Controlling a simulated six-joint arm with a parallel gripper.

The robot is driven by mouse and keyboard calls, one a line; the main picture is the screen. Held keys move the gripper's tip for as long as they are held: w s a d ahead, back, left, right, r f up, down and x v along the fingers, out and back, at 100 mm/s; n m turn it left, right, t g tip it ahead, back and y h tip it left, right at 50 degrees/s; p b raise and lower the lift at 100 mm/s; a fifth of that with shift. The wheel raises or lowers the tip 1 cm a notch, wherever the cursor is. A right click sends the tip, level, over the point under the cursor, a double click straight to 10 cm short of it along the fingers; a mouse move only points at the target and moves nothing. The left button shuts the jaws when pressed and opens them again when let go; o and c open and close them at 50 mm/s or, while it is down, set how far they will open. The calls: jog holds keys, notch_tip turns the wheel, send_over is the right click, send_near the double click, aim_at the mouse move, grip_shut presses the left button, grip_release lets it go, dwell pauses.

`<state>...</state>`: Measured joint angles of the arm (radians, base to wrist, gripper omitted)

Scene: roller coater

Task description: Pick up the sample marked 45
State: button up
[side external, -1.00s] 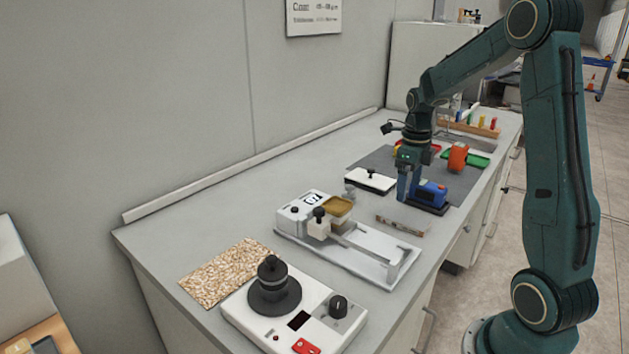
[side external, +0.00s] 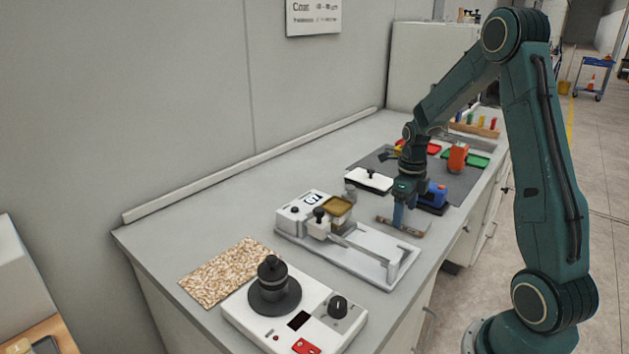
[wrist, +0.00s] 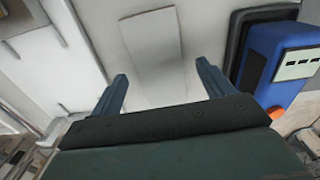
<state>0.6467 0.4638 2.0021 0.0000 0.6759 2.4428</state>
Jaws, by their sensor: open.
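A thin, flat strip (side external: 384,221) lies on the bench between the white coater (side external: 366,262) and a blue device (side external: 433,194). In the wrist view it is a plain pale plate (wrist: 152,50) lying beyond and between my fingertips. I cannot read a 45 on it or on anything else. My gripper (side external: 398,223) points down over the strip, fingers apart; the wrist view shows my gripper (wrist: 161,72) with nothing between its fingers. I cannot tell how high the tips are above the strip. My gripper hides part of the strip in the side view.
The blue device (wrist: 285,58) stands close right of my gripper. A white black-handled block (side external: 368,181) and an orange object (side external: 457,158) lie farther back. A white unit with a black knob (side external: 337,307) and a speckled mat (side external: 230,271) are in front. Bare bench lies along the wall.

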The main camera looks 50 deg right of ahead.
aim_at(404, 218)
jog(key=shift+f, duration=0.8)
jog(key=c, duration=1.1)
jog(key=shift+r, duration=0.2)
notch_tip(404, 218, up, 20)
jog(key=shift+f, duration=0.15)
